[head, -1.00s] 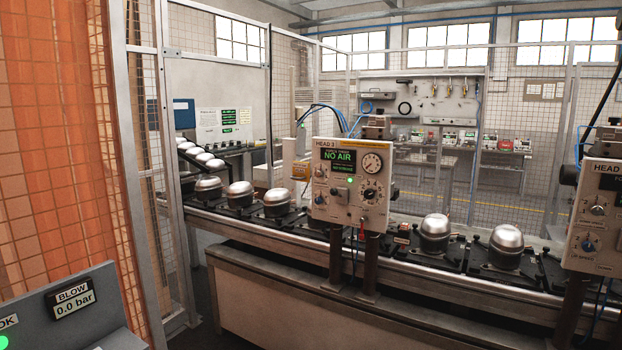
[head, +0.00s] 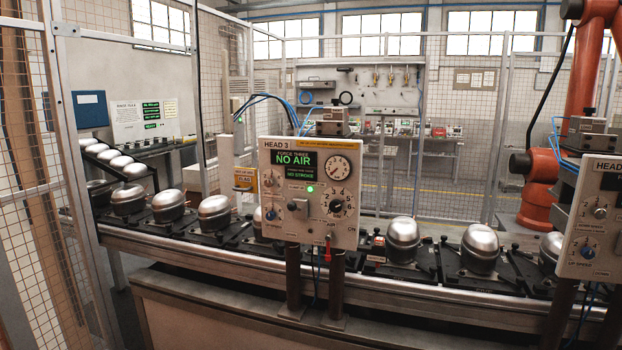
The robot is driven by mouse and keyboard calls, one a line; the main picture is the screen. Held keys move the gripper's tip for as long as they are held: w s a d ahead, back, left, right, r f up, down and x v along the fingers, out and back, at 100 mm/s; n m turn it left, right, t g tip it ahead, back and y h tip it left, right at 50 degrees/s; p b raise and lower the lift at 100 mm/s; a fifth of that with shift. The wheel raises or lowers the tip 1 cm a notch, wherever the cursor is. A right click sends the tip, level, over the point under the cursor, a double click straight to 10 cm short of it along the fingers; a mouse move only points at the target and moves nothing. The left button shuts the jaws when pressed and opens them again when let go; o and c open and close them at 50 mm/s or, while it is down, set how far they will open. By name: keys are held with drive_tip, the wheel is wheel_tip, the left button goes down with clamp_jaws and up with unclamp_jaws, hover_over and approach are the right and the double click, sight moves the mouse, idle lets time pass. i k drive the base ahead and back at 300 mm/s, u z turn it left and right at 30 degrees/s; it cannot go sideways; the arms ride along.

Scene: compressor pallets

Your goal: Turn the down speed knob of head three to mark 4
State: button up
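The head three panel (head: 310,225) is a beige box on two dark posts in front of the conveyor, in the middle of the head view. Its green display (head: 294,163) reads "NO AIR". A round gauge (head: 338,168) sits at its upper right, with a large black dial (head: 337,201) below. Small knobs line its left side: a pale one (head: 268,181) above and a blue one (head: 270,214) below. Their labels and marks are too small to read, so I cannot tell which is down speed. My gripper is not in view.
A second panel (head: 592,225) stands at the right edge, with a knob labelled "UP SPEED". The conveyor (head: 400,282) carries silver domed compressors (head: 405,232). A mesh fence post (head: 68,150) stands at left. An orange robot arm (head: 540,185) stands behind the line at right.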

sight(270, 181)
drive_tip(key=z, duration=0.05)
drive_tip(key=i, duration=0.8)
drive_tip(key=u, duration=0.95)
drive_tip(key=i, duration=0.55)
drive_tip(key=u, duration=0.7)
